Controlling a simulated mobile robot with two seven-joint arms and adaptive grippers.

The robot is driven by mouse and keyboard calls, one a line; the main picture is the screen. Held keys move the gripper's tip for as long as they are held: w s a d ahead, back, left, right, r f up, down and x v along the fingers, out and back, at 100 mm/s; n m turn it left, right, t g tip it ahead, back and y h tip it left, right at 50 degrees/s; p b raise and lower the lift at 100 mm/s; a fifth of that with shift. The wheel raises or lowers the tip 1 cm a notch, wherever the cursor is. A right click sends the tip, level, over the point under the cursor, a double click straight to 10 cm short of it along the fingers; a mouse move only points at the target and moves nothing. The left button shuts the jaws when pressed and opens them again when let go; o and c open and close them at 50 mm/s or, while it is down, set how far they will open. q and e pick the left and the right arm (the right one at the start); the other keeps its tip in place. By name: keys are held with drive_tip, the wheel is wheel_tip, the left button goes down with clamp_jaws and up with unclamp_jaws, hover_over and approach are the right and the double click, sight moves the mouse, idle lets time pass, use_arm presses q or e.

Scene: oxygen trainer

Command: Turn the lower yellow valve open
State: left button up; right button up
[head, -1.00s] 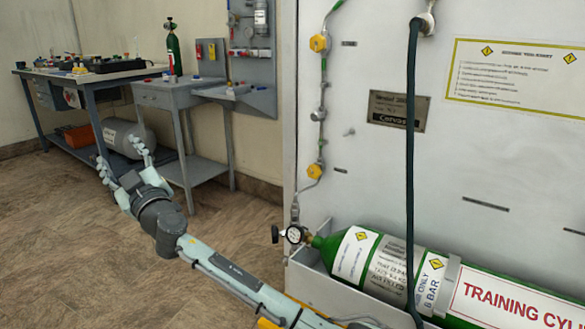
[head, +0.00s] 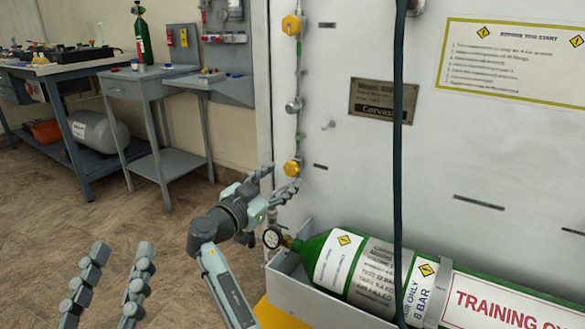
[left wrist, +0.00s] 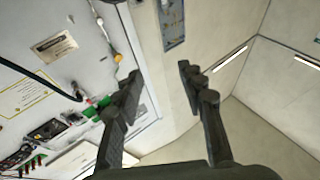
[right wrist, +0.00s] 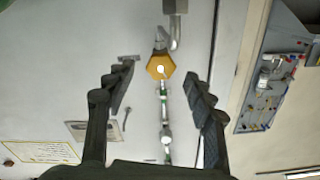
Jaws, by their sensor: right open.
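The lower yellow valve (head: 292,168) sits on a thin vertical pipe at the white panel's left edge. My right gripper (head: 279,180) is open just left of and below it, its fingers pointing toward the panel. In the right wrist view the yellow valve (right wrist: 160,66) appears between the two spread fingers, near the tips; I cannot tell whether they touch it. The left wrist view also shows a yellow valve (left wrist: 118,57), small. My left gripper (head: 112,275) is open and empty at the lower left of the head view, fingers up, away from the panel.
An upper yellow valve (head: 291,24) is on the same pipe. A dark hose (head: 397,150) hangs before the panel. Grey benches (head: 150,82) stand behind left.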

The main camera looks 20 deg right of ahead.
sight(289, 171)
use_arm(q)
drive_tip(key=shift+w+a+f+g, duration=0.15)
drive_tip(key=shift+w+f+g, duration=0.25)
drive_tip(key=shift+f, duration=0.4)
use_arm(e)
drive_tip(key=shift+x, duration=2.7)
